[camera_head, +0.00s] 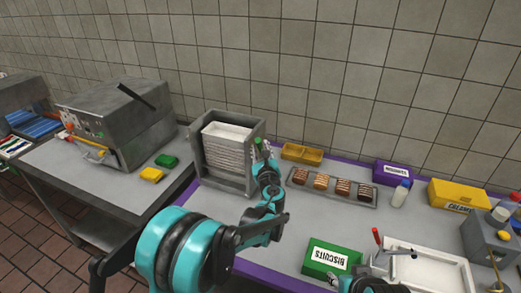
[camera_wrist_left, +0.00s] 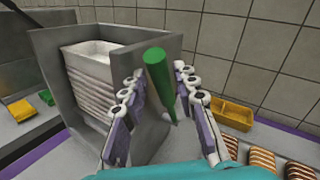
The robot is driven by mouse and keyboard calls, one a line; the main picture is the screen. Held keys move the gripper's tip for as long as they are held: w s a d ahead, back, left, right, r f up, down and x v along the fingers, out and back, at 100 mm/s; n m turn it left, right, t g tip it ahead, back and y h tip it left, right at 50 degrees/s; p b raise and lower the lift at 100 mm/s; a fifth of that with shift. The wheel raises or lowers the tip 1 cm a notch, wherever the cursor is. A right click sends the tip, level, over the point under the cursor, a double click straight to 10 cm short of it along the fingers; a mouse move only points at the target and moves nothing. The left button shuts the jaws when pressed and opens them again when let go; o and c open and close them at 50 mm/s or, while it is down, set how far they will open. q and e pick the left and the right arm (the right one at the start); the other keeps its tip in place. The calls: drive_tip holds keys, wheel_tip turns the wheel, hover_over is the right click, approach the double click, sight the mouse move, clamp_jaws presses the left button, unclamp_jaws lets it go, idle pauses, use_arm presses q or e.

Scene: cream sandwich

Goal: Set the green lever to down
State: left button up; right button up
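The green lever (camera_wrist_left: 157,72) is on the right side of the grey tray dispenser (camera_wrist_left: 99,98). Its green grip stands upright, with a thin metal rod below it. In the head view only a small part of the green lever (camera_head: 258,141) shows beside my left gripper (camera_head: 262,149). In the left wrist view my left gripper (camera_wrist_left: 160,78) is open, with one finger on each side of the green grip and visible gaps between. My right gripper (camera_head: 335,279) shows only in part at the bottom of the head view, by the green biscuits box (camera_head: 331,258); its opening is unclear.
White trays (camera_head: 229,132) are stacked in the dispenser. A yellow bin (camera_head: 302,153) and a rack of chocolate bars (camera_head: 334,187) lie to its right. A red-handled lever (camera_head: 377,236) stands near a white basin (camera_head: 428,267). A grey machine (camera_head: 117,123) stands at left.

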use_arm(q)
clamp_jaws()
drive_tip(key=s+a+f+n+t+y+b, duration=0.2)
drive_tip(key=s+f+n+t+b, duration=0.3)
drive_tip(key=f+b, duration=0.4)
drive_tip(key=shift+s+y+b, duration=0.8)
drive_tip(key=shift+b, duration=0.9)
